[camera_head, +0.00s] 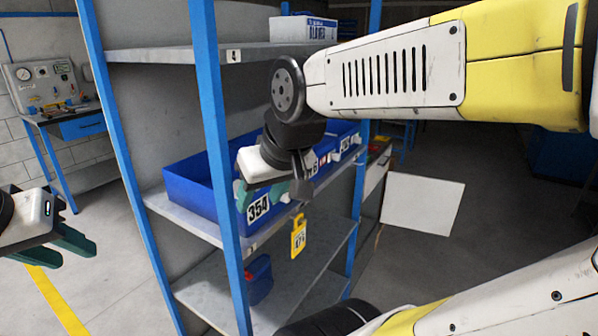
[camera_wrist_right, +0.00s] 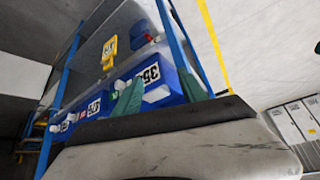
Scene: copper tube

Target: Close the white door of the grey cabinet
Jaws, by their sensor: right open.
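The white door (camera_head: 422,205) stands swung out into the room at the middle right of the head view, beyond the blue shelf rack. The grey cabinet (camera_head: 375,178) is mostly hidden behind the rack and my right arm. My right gripper (camera_head: 272,192) has green fingers and is open and empty, in front of the blue bins on the middle shelf, left of the door and apart from it. Its fingers also show in the right wrist view (camera_wrist_right: 160,95). My left gripper (camera_head: 72,250) is at the far left edge, with its fingers apart and empty, far from the door.
The blue-posted shelf rack (camera_head: 222,170) stands close in front, holding blue bins (camera_head: 190,190) with number labels. A yellow tag (camera_head: 298,236) hangs from the middle shelf. A workbench (camera_head: 75,120) stands at the back left. Floor right of the rack looks clear.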

